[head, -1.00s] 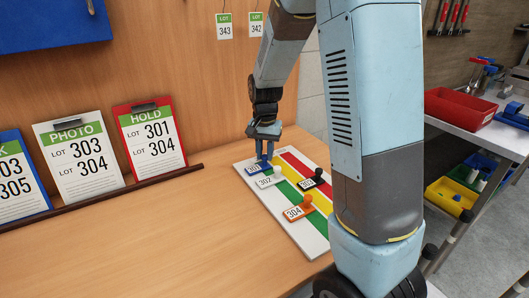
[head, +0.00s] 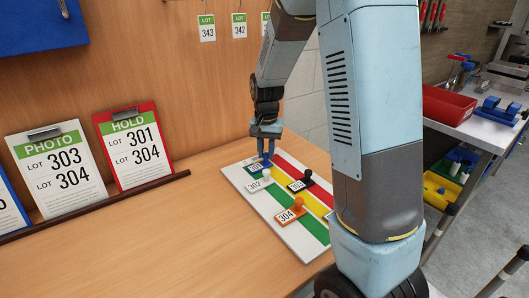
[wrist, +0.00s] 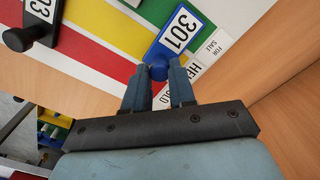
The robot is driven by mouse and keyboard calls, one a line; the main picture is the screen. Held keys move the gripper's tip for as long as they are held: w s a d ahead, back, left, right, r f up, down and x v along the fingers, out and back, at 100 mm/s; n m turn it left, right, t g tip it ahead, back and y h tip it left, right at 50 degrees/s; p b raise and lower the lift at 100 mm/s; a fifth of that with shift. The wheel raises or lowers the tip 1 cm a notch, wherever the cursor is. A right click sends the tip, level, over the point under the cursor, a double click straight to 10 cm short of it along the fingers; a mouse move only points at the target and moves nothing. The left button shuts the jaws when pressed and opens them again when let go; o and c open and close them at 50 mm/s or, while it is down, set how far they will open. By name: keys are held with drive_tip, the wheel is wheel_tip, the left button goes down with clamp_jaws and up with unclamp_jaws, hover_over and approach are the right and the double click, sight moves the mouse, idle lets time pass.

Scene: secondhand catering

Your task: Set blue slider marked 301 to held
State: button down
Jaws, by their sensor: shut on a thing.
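The blue slider marked 301 (head: 255,168) is at the far end of the striped board (head: 234,176), its plate across the coloured stripes. In the wrist view its label (wrist: 177,36) reads clearly and its round knob (wrist: 158,72) sits between my fingertips. My gripper (head: 265,150) reaches down from above and is shut on that knob; it also shows in the wrist view (wrist: 160,75). A "FOR SALE" label (wrist: 211,47) lies beside the slider. The "HELD" label (wrist: 194,70) beside it is partly hidden by a finger.
White slider 302 (head: 257,185) is close beside 301. Black slider 303 (head: 299,184) and orange slider 304 (head: 288,214) are further along. A red HOLD card (head: 135,150) and PHOTO card (head: 50,170) stand at left. The wooden table front is clear.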

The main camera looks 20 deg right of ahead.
sight(266, 154)
drive_tip(key=c, duration=0.9)
unclamp_jaws()
drive_tip(key=shift+c, duration=0.2)
drive_tip(key=shift+s, duration=0.1)
wheel_tip(266, 154, up, 14)
drive_tip(key=shift+f, duration=0.15)
